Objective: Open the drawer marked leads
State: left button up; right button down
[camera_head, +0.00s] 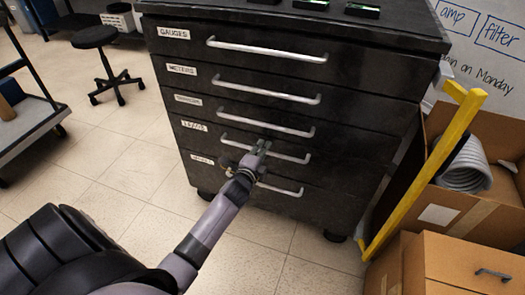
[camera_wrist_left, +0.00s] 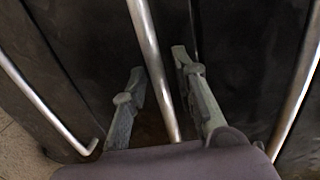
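The dark drawer cabinet stands in the middle of the head view. The leads drawer (camera_head: 205,134) is the fourth from the top, with a blurred white label that seems to read LEADS. Its front looks flush with the others. Its silver bar handle (camera_head: 290,156) is partly hidden by my left gripper (camera_head: 261,147). In the left wrist view, a handle bar (camera_wrist_left: 153,65) runs between the two fingers of my left gripper (camera_wrist_left: 160,85). The fingers are apart, with small gaps to the bar. My right gripper is not in view.
Other handles lie close above (camera_head: 267,122) and below (camera_head: 285,190). A yellow post (camera_head: 425,170) and cardboard boxes (camera_head: 470,260) stand at the right. A black stool (camera_head: 95,38) and a cart (camera_head: 30,122) are at the left. Floor before the cabinet is clear.

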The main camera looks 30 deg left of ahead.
pick_arm(q)
grip_shut()
dwell(0.6)
